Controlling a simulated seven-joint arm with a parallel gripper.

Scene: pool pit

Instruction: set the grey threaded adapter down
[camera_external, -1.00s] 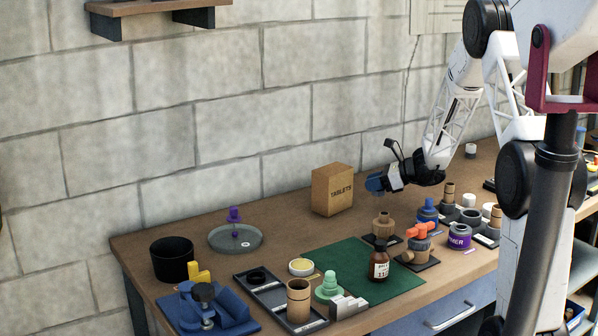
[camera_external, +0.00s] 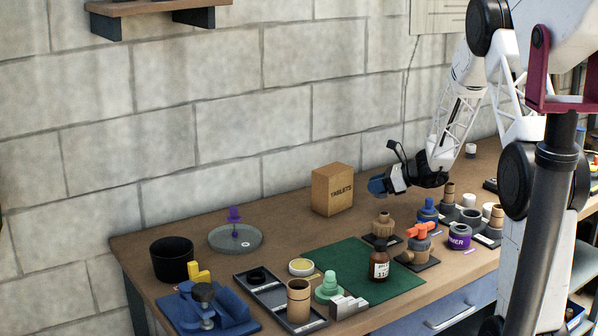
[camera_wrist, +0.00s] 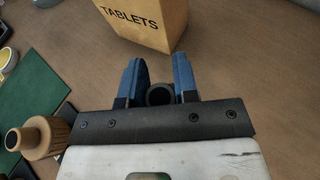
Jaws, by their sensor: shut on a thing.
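The grey threaded adapter (camera_wrist: 159,95) shows in the wrist view as a dark round end with a hollow centre, between the two blue fingertips. My gripper (camera_wrist: 158,85) is shut on it. In the external view my gripper (camera_external: 378,186) hangs over the back of the bench, right of the tablets box, and its fingers hide the adapter. I cannot tell the exact gap between adapter and bench top.
The cardboard tablets box (camera_external: 333,190) stands just beyond the fingers. A tan fitting (camera_external: 383,227), a blue fitting (camera_external: 428,210) and an orange-handled valve (camera_external: 419,240) stand nearby. A green mat (camera_external: 330,258) lies in front. Bare wood (camera_wrist: 235,65) shows right of the box in the wrist view.

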